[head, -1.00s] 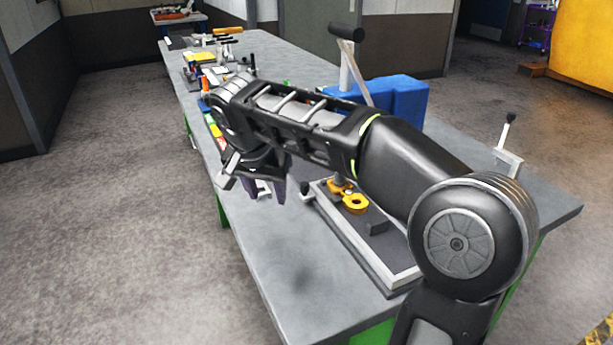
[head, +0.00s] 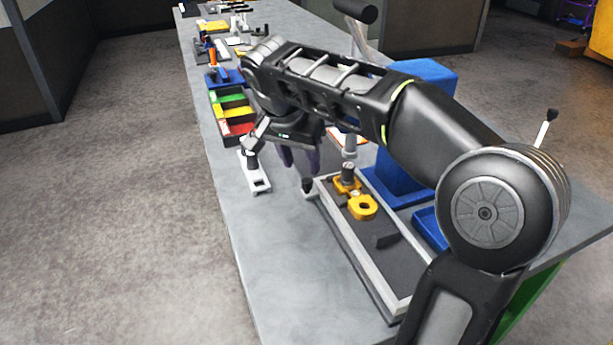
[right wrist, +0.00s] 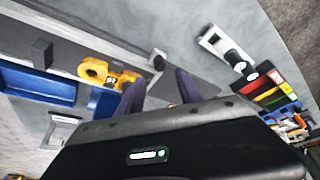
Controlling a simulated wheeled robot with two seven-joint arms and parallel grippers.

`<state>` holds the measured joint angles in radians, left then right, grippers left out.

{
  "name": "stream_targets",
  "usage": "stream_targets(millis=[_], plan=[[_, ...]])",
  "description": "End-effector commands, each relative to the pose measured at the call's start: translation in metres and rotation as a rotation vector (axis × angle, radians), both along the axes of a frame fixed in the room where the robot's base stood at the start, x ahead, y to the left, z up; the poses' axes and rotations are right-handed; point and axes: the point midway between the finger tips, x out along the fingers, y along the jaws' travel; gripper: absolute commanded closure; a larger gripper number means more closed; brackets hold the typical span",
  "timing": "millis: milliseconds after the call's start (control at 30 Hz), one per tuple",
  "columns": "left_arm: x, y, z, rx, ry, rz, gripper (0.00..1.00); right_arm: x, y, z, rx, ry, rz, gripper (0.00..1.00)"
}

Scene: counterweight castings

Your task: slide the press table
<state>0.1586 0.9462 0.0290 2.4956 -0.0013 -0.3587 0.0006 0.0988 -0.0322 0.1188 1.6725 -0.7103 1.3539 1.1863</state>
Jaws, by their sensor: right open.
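The press table (head: 365,236) is a dark plate with a light metal rim, lying on the bench under the blue press (head: 392,180). A small black knob (head: 307,187) is at its far left corner. Yellow castings (head: 361,207) sit on it, and they also show in the right wrist view (right wrist: 95,70). My right gripper (head: 299,163) is open and empty, fingers pointing down, just beyond the knob corner in the head view. In the right wrist view its two dark fingers (right wrist: 158,90) stand apart near that end. Contact with the knob cannot be told. My left gripper is out of view.
A white slotted fixture (head: 256,176) stands left of my right gripper. Beyond it are a bin with red, yellow and green compartments (head: 233,112) and several tools. The press lever has a black handle (head: 355,10). The bench's near left surface (head: 280,255) is clear.

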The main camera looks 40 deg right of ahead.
Motion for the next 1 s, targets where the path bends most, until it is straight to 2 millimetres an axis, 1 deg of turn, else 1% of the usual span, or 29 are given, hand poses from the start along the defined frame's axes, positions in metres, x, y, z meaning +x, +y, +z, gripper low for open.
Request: stream_targets(millis=[300,433,567,800,1000], plan=[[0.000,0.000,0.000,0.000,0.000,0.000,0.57,0.007,-0.016,-0.044,0.000,0.004,0.000,0.57],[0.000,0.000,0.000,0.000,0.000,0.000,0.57,0.011,-0.021,-0.058,0.001,0.001,-0.001,0.57],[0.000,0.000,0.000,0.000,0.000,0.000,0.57,0.012,-0.023,-0.064,0.000,0.001,0.000,0.57],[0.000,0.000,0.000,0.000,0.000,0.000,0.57,0.012,-0.023,-0.064,0.000,0.000,0.000,0.57],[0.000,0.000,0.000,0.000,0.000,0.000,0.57,0.012,-0.023,-0.064,0.000,0.000,0.000,0.74]])
